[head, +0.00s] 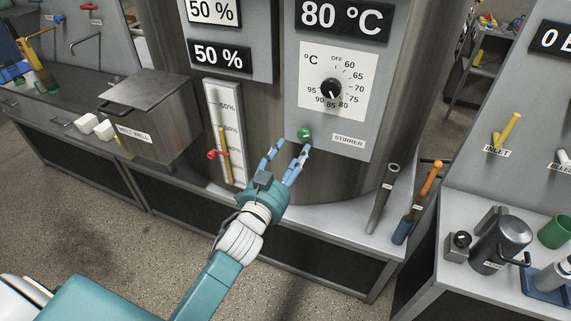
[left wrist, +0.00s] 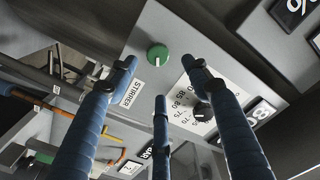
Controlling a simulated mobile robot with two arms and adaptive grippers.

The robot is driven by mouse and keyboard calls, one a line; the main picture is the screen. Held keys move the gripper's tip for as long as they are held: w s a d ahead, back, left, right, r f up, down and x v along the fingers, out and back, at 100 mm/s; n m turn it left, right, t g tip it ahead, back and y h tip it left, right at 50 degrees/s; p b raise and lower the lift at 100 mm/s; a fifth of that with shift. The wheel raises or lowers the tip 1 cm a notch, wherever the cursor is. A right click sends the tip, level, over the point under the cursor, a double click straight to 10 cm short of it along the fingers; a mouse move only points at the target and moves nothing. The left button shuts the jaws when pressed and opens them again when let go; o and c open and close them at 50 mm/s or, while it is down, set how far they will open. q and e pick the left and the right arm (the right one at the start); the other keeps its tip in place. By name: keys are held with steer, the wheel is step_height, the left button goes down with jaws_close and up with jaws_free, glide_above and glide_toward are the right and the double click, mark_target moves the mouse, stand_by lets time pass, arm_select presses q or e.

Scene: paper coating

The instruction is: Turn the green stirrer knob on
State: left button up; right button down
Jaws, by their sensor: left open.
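The green stirrer knob (head: 304,133) is on the lower part of the grey control panel, left of the STIRRER label (head: 349,141). It also shows in the left wrist view (left wrist: 157,55), round with a pale pointer line. My left gripper (head: 287,149) is open with its blue fingers just below the knob in the head view. In the left wrist view the fingers (left wrist: 160,85) are spread and empty, and the knob shows beyond the tips, between the upper two. I cannot tell whether a fingertip touches it. My right gripper is not in view.
Above the knob is a black temperature dial (head: 331,89) under an 80 °C display (head: 345,19). Left of it is a level gauge (head: 224,135) with a red-handled lever (head: 217,154). A grey tool (head: 383,199) and an orange-handled tool (head: 420,203) stand at right.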

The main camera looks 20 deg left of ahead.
arm_select(q)
steer(key=shift+s+a, duration=0.1)
steer(key=shift+s, duration=2.15)
steer(key=s+f+g, duration=0.3)
steer(key=s+f, duration=0.1)
steer(key=f, duration=0.9)
steer(key=s+f+n+g, duration=0.1)
steer(key=s+f+g, duration=0.15)
steer(key=f, duration=1.05)
steer(key=s+f+g, duration=0.3)
steer(key=s+f, duration=0.1)
steer(key=f, duration=0.9)
steer(key=s+a+f+n+g+b, duration=0.1)
steer(key=s+f+g, duration=0.4)
steer(key=s+f, duration=1.3)
steer(key=s+a+f+g, duration=0.1)
steer(key=s+f, duration=0.2)
steer(key=s, duration=0.6)
steer(key=s+a+f+n+g, duration=0.1)
steer(key=s+f+g, duration=0.1)
steer(key=s, duration=0.8)
steer(key=shift+f+y+b, duration=0.3)
steer(key=shift+f+b, duration=0.05)
steer(key=shift+f, duration=0.2)
steer(key=shift+s+a+g, duration=0.1)
steer(key=shift+g, duration=0.15)
